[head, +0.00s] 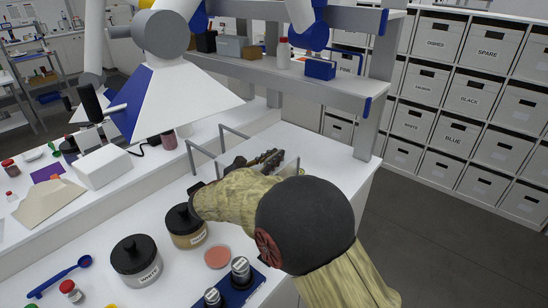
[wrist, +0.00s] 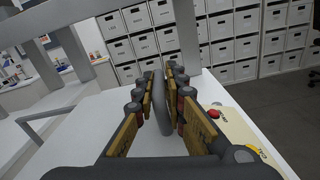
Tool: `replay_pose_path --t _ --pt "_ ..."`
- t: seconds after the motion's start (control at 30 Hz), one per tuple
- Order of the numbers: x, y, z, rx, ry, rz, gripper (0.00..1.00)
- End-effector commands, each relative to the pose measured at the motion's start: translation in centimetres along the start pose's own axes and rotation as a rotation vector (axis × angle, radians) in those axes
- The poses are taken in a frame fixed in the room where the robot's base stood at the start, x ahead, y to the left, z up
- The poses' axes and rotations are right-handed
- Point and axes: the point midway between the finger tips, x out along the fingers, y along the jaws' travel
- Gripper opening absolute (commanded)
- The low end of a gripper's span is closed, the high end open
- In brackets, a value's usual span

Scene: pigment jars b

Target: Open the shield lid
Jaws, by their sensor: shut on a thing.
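A white box-like surface, seemingly the shield (head: 325,150), lies beyond my arm at the end of the bench. Thin grey bars (head: 203,150) stand up at its left side; one also shows at the left in the wrist view (wrist: 62,112). My gripper (head: 268,158) is over this surface, partly hidden by my own arm in the head view. In the wrist view my gripper (wrist: 165,78) has its fingers on both sides of an upright grey handle (wrist: 162,108) and is shut on it. I cannot tell where the lid's edge is or whether it is raised.
A grey shelf (head: 345,90) rises behind. A panel with red and yellow knobs (wrist: 238,128) lies right of the fingers.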

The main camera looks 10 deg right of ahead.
Motion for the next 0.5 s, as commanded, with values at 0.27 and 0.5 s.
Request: replay_pose_path --t 0.27,0.5 --pt "-0.1 2.7 -0.3 0.002 0.000 0.000 0.00" --pt "-0.1 7.7 -1.2 0.003 -0.001 -0.001 0.00"
